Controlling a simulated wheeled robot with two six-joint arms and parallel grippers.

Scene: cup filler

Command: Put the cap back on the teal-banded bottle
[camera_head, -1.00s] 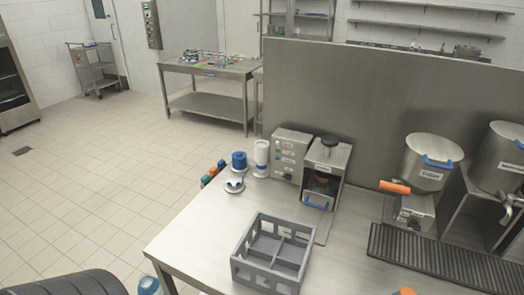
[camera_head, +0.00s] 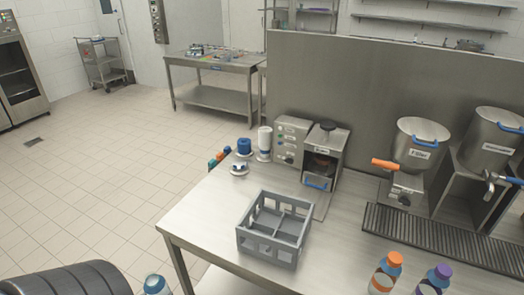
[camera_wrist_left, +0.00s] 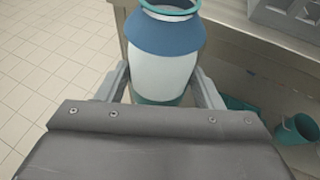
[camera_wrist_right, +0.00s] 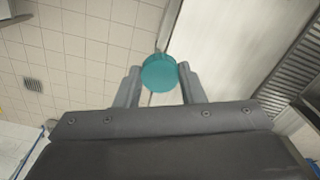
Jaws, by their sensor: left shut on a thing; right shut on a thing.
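The teal-banded bottle (camera_wrist_left: 165,60) is upright in the left wrist view, white with a blue shoulder and an open mouth at the top edge. My left gripper (camera_wrist_left: 165,88) is shut around its body. Its top also shows at the bottom edge of the head view (camera_head: 156,285), in front of the table's left corner. The round teal cap (camera_wrist_right: 159,73) is between the fingertips of my right gripper (camera_wrist_right: 158,76), which is shut on it. The cap and the bottle are apart. Neither gripper shows in the head view.
A grey divided crate (camera_head: 274,245) stands on the steel table (camera_head: 205,215). An orange-capped bottle (camera_head: 385,275) and a purple-capped bottle (camera_head: 435,281) stand at the front right. A teal container (camera_wrist_left: 297,132) is low at the right of the left wrist view.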

